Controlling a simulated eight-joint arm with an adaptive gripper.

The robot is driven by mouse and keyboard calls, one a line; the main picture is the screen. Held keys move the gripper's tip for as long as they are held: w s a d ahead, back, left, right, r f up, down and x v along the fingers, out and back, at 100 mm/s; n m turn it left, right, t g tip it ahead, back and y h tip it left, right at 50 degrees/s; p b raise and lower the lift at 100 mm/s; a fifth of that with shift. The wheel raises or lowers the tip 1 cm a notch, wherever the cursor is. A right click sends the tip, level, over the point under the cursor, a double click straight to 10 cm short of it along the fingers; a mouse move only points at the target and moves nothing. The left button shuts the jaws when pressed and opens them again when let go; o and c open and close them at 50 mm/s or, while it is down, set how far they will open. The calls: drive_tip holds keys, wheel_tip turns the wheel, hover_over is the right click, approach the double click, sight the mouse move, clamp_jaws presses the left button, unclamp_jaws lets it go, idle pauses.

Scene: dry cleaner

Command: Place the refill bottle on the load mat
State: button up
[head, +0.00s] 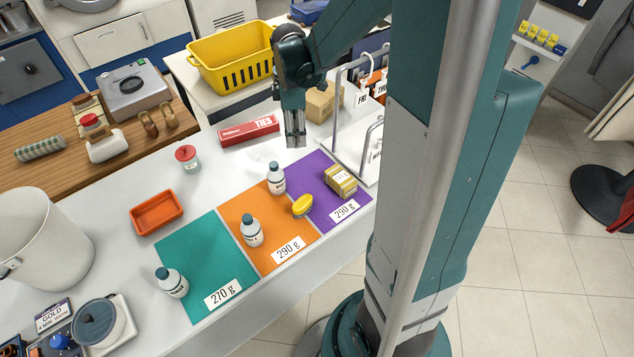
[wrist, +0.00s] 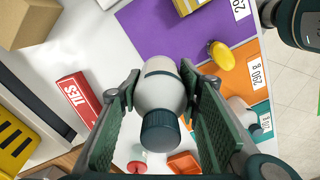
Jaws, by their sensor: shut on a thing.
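My gripper (head: 295,140) is above the white counter, behind the purple mat. In the wrist view its fingers are shut on a pale bottle with a dark ribbed cap (wrist: 160,90), which I take as the refill bottle. In the head view a finger hides it. Three mats lie side by side: teal marked 270 g (head: 205,250), orange marked 290 g (head: 238,205) and purple marked 290 g (head: 315,168). I cannot tell which is the load mat.
A yellow brush (head: 302,206) lies near the orange-purple border, and a tan box (head: 341,181) sits on purple. A red TIES box (head: 249,131), a red-lidded jar (head: 188,158) and an orange tray (head: 156,212) stand around the mats. A metal rack (head: 340,95) rises at right.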

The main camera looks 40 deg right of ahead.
drive_tip(key=shift+s+d+f, duration=0.15)
drive_tip(key=shift+s+d, duration=0.25)
drive_tip(key=shift+s, duration=0.4)
drive_tip(key=shift+w+f, duration=0.15)
drive_tip(key=shift+f, duration=2.3)
drive_tip(key=shift+f+b, duration=0.45)
drive_tip(key=shift+f, duration=2.45)
drive_tip(key=shift+f, duration=0.15)
drive_tip(key=shift+f+b, duration=0.3)
drive_tip(key=shift+f, duration=1.65)
drive_tip(key=shift+f, duration=0.2)
